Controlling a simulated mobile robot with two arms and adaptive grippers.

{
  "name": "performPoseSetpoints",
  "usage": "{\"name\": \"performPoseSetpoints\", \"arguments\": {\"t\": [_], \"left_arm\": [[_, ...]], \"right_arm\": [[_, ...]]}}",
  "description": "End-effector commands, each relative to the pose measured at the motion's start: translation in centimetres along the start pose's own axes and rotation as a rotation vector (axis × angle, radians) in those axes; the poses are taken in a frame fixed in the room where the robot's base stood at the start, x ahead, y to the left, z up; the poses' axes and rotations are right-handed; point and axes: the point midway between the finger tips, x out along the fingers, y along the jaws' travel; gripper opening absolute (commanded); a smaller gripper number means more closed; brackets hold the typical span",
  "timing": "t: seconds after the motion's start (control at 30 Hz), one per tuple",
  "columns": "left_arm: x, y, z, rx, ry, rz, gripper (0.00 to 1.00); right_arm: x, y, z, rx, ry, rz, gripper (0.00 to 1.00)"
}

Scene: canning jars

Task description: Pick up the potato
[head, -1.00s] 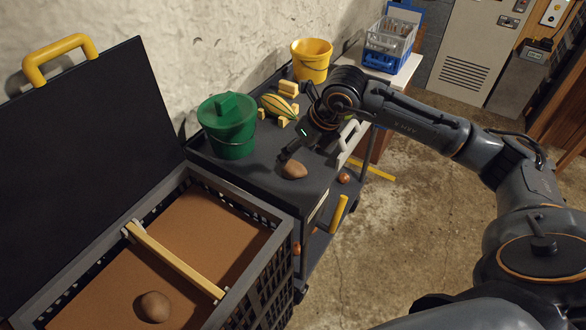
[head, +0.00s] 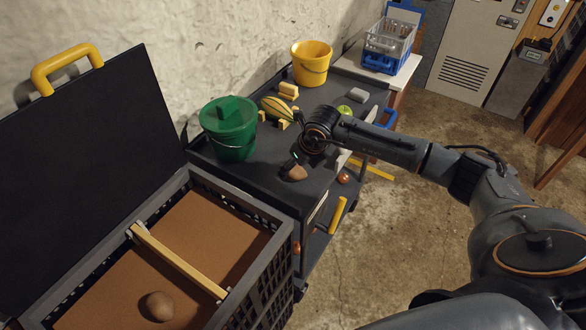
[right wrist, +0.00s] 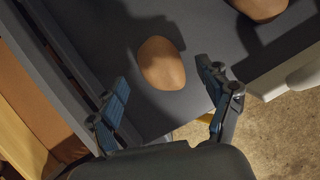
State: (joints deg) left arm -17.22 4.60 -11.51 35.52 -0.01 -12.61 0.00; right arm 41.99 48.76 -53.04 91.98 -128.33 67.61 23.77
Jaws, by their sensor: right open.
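A brown potato (head: 297,173) lies on the dark top of the cart (head: 262,181), near its front edge. My right gripper (head: 292,163) is right over it in the head view and hides part of it. In the right wrist view the same potato (right wrist: 162,63) shows whole, ahead of and between the two spread fingers (right wrist: 165,82), with nothing held. Another potato (head: 160,306) lies on the brown fill of the black crate. My left gripper is not in view.
The open black crate (head: 262,262) stands against the cart's left end. A green lidded bucket (head: 229,140), a striped squash (head: 276,107) and a yellow bucket (head: 311,72) stand behind. A second brown rounded thing (right wrist: 258,8) lies near the potato in the right wrist view.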

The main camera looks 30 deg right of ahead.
Motion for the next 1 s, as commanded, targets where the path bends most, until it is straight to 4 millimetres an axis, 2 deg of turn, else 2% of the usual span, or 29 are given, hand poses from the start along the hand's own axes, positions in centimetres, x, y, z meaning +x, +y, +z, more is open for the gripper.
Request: {"name": "performPoseSetpoints", "arguments": {"t": [0.1,0.2,0.43,0.63,1.0], "left_arm": [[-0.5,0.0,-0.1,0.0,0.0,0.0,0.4],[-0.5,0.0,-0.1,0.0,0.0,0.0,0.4],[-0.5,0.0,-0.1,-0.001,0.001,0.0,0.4],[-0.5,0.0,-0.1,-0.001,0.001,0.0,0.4],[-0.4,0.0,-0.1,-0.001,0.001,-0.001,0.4]], "right_arm": [[1.4,0.1,0.0,0.0,0.003,0.001,0.78],[2.1,0.0,0.0,0.0,0.001,0.0,0.78],[2.2,0.0,0.0,-0.001,0.0,0.0,0.78],[2.2,0.0,0.0,0.0,0.001,0.0,0.38],[2.1,0.0,0.0,0.0,0.0,0.0,0.38]]}}
